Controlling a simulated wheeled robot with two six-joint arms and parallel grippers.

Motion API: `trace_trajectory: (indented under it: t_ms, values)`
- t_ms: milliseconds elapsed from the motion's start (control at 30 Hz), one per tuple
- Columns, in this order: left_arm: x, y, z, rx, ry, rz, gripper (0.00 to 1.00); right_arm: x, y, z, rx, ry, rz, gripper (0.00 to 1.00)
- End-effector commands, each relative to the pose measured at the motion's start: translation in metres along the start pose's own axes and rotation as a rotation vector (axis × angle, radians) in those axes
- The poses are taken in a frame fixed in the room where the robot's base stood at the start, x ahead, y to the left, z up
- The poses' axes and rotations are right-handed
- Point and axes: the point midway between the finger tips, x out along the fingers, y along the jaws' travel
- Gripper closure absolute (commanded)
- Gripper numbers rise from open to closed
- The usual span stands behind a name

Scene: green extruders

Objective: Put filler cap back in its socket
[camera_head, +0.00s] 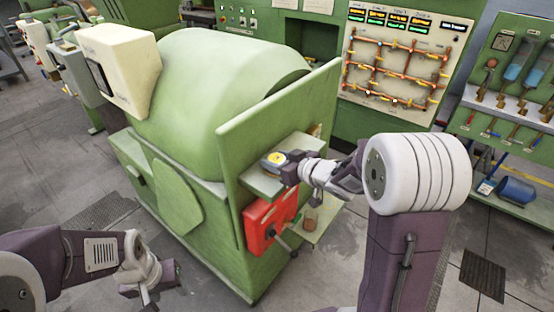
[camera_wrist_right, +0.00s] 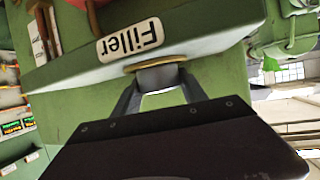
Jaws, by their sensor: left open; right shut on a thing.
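My right gripper (camera_head: 283,167) is at the small green shelf (camera_head: 262,185) on the side of the green machine. In the right wrist view the gripper (camera_wrist_right: 158,88) is shut on a dark grey cap (camera_wrist_right: 160,76). A brass-coloured ring (camera_wrist_right: 153,63) shows right against the cap, at the green shelf surface beside the "Filler" label (camera_wrist_right: 130,40), which appears upside down. I cannot tell whether the cap is seated in the socket. A round yellow piece (camera_head: 277,158) shows by the gripper in the head view. My left gripper (camera_head: 150,287) is open and empty, low at the left.
A red box (camera_head: 264,226) with a handle is mounted below the shelf. A tall green panel (camera_head: 270,110) stands behind the shelf. A lower small ledge (camera_head: 320,226) carries a small cylindrical thing (camera_head: 310,218). The floor between my arms is clear.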

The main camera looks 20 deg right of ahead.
Motion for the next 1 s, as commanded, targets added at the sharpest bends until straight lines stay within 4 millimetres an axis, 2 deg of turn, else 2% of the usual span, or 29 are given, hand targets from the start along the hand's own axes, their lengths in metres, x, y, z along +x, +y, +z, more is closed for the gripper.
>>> trace_trajectory:
  t_ms: [100, 133, 200, 500, 667, 767, 1000]
  values:
    - [0.001, 0.0, 0.0, 0.0, 0.0, 0.0, 0.5, 0.0, 0.0, 0.001, 0.0, 0.001, 0.0, 1.0]
    - [0.001, 0.0, 0.0, 0.0, 0.0, 0.0, 0.5, 0.001, 0.0, 0.001, 0.0, 0.0, 0.0, 0.45]
    - [0.001, 0.0, 0.0, 0.0, 0.0, 0.0, 0.5, 0.0, 0.0, 0.001, 0.0, 0.0, 0.0, 0.28]
    - [0.0, 0.0, 0.0, 0.0, 0.0, 0.0, 0.5, 0.0, 0.0, 0.0, 0.0, 0.0, 0.0, 0.28]
    - [-0.013, 0.0, -0.001, 0.0, 0.0, 0.0, 0.5, -0.007, 0.0, -0.016, -0.002, 0.001, 0.0, 0.28]
    - [-0.009, 0.0, -0.001, 0.0, 0.0, 0.0, 0.5, -0.028, 0.002, -0.012, -0.001, 0.002, 0.005, 0.28]
    - [-0.019, 0.0, -0.002, 0.0, 0.0, 0.0, 0.5, -0.09, 0.002, -0.013, -0.001, 0.002, 0.006, 0.28]
